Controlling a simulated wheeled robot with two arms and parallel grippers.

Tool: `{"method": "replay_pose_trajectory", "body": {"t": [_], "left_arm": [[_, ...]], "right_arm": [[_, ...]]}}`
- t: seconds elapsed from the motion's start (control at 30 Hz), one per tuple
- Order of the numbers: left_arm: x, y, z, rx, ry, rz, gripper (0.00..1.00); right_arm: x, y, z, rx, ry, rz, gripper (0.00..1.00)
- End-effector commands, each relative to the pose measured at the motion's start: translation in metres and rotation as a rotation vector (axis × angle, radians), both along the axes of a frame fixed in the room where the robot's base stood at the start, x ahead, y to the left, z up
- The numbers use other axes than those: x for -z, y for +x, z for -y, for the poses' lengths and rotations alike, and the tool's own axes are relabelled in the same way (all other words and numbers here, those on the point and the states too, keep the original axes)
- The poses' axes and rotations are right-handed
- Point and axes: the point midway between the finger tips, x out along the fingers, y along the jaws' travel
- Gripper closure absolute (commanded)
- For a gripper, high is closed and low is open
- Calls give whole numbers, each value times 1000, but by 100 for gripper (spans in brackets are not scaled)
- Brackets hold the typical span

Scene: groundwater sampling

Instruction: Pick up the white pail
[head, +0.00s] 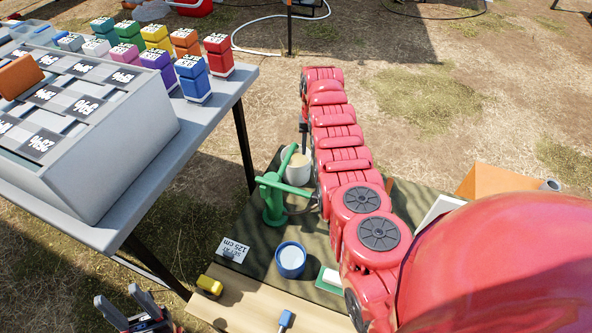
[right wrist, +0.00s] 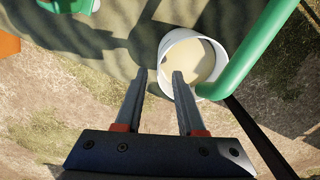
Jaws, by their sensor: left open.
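The white pail (head: 296,172) stands on the dark green mat behind the green hand pump (head: 272,200), partly covered by its green parts. In the right wrist view the pail (right wrist: 165,50) shows from above, with beige contents inside. My right gripper (right wrist: 160,76) is open above it. The pail's near-left rim shows between the two fingers; the right finger overlaps the pail's opening and the left finger lies outside it. I cannot tell whether they touch. In the head view my red right arm mostly hides that gripper. My left gripper (head: 122,300) is open and empty at the bottom left.
A green pipe (right wrist: 262,50) crosses the pail's right side. A blue bucket (head: 291,261), a sign (head: 233,248) and a yellow object (head: 209,285) lie nearer. A grey table (head: 215,110) at left carries a large grey box and several coloured containers.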

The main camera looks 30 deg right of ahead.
Motion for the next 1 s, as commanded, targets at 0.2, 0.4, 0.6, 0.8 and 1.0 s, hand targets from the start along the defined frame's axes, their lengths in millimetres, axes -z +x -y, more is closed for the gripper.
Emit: {"method": "replay_pose_trajectory", "body": {"t": [0.2,0.4,0.6,0.8,1.0], "left_arm": [[8,0,0,0,0,0,50],[23,0,0,0,0,0,50],[23,0,0,0,0,0,50],[23,0,0,0,0,0,50],[23,0,0,0,0,0,50]], "right_arm": [[20,-1,-1,1,-1,0,62],[50,-1,-2,3,0,1,62],[53,-1,-3,1,-1,3,62],[53,-1,-3,1,-1,3,83],[53,-1,-3,1,-1,2,100]]}}
